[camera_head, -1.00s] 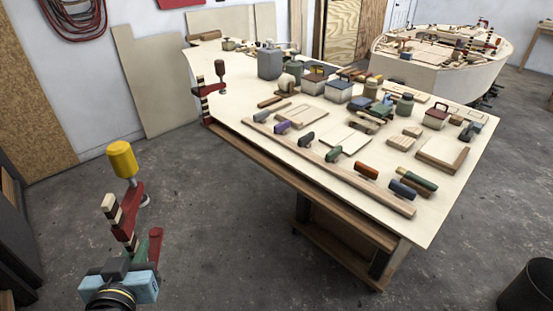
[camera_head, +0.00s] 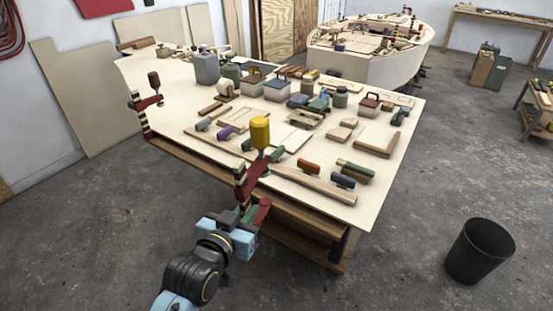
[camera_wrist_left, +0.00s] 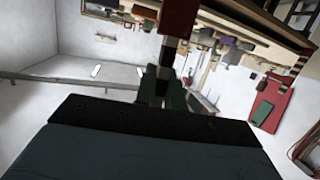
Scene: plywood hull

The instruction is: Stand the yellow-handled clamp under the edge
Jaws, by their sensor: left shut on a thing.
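My left gripper (camera_head: 238,232) is shut on the yellow-handled clamp. The clamp (camera_head: 254,180) is upright, with its yellow handle (camera_head: 260,133) on top, a red arm, a striped dark-and-pale bar and a lower red part by the fingers. In the head view it overlaps the near long edge of the plywood-topped table (camera_head: 345,213); I cannot tell whether it touches the edge. In the left wrist view a red part (camera_wrist_left: 178,18) of the clamp rises beyond the fingers. My right gripper is not in view.
Another red clamp (camera_head: 147,103) with a brown handle sits at the table's left edge. Several tools and blocks cover the tabletop. A black bin (camera_head: 480,250) stands on the floor at right. A boat hull (camera_head: 365,65) is behind.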

